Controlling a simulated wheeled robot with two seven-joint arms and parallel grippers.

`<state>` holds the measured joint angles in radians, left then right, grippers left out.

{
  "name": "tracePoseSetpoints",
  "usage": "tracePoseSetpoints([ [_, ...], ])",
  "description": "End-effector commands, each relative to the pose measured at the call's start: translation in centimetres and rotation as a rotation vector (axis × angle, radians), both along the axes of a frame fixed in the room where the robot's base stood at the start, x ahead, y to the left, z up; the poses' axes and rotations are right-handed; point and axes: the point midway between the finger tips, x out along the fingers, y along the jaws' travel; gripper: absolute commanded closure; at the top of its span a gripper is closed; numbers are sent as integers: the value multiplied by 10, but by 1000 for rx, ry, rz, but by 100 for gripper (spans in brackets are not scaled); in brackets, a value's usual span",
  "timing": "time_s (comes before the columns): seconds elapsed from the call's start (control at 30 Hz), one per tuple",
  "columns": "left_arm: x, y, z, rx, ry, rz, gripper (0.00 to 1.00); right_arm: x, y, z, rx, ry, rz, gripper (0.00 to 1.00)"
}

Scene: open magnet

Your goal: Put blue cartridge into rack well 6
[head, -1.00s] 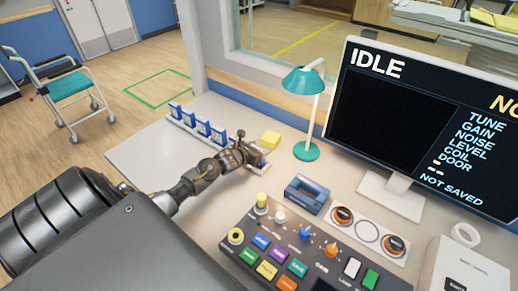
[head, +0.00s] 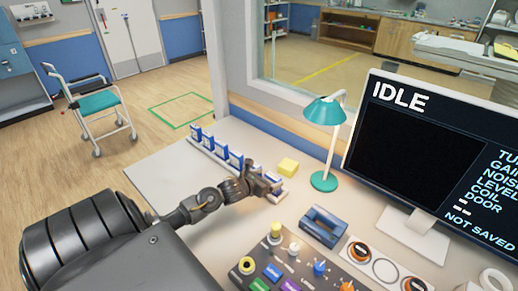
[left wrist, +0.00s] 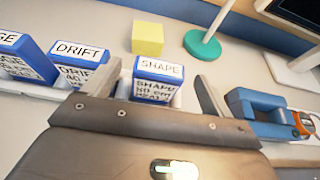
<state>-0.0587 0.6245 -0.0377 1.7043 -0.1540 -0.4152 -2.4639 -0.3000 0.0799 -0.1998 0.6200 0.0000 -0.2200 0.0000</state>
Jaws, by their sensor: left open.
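A blue cartridge labelled SHAPE (left wrist: 158,68) stands upright at the right end of the white rack (left wrist: 62,94). It also shows beside my gripper in the head view (head: 274,178). My left gripper (left wrist: 157,82) is open, with one finger on each side of this cartridge; I cannot tell whether they touch it. In the head view the left gripper (head: 265,183) is low at the near right end of the rack. The cartridge's lower part is hidden behind the gripper body. Well numbers are not readable. My right gripper is not in view.
Several other blue cartridges, one labelled DRIFT (left wrist: 82,62), stand in the rack to the left. A yellow block (head: 288,167) lies behind it. A teal lamp (head: 324,181), a blue holder (head: 323,227) and a button panel (head: 300,262) stand to the right. The desk at left is clear.

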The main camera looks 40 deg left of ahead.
Motion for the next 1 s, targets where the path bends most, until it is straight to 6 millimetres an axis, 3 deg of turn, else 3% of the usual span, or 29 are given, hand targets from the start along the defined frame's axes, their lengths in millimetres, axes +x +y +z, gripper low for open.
tracePoseSetpoints([
  [0.1, -25, -1, 8, 4, 1, -4, 15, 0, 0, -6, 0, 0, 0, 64],
  [0.33, -54, -2, 21, 0, 1, -2, 15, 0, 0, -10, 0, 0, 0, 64],
  [1.0, -61, -2, 26, -1, -1, -1, 15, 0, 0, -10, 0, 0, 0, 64],
])
